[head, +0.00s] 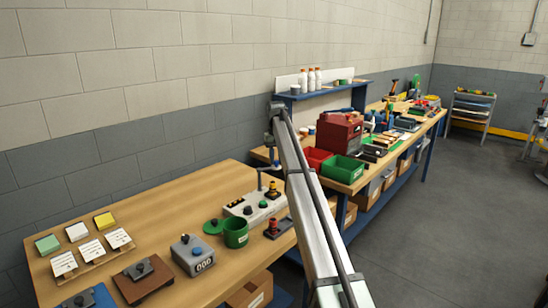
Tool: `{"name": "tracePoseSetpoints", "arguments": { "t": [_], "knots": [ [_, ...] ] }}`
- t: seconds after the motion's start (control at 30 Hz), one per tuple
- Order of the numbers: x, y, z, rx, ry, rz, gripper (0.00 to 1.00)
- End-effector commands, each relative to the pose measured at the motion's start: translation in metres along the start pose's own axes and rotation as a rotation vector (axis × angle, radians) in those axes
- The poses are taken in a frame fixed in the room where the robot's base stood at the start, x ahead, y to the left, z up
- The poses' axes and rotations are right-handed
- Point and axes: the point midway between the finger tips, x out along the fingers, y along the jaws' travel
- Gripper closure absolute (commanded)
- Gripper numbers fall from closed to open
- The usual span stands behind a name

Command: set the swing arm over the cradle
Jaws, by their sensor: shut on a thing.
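The blank stacker is a pale grey block (238,207) with buttons on the wooden bench. A blue post with a swing arm (261,178) rises from its back. My gripper (275,163) hangs beneath my raised wrist and is shut at the swing arm's right end; the grip is small and partly hidden. A black and amber upright piece (272,190) stands on the block below my gripper. It may be at the cradle, but I cannot tell the cradle clearly. My arm covers the area just right of it.
A green cup (235,233) and a green disc (215,226) are in front of the stacker. A grey counter box (193,255) and a red-topped dark fixture (274,228) are nearby. Red and green bins (344,169) stand on the farther bench. The bench's back left is clear.

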Motion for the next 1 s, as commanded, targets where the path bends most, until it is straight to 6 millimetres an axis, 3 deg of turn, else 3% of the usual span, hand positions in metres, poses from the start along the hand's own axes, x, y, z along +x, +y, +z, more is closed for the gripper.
{"name": "tracePoseSetpoints", "arguments": {
  "t": [0.47, 1.0],
  "knots": [
    [0.000, -0.003, 0.036, 0.453, 0.000, -0.001, 1.00],
    [0.000, -0.019, 0.066, 0.922, 0.000, 0.000, 1.00]
  ]
}}
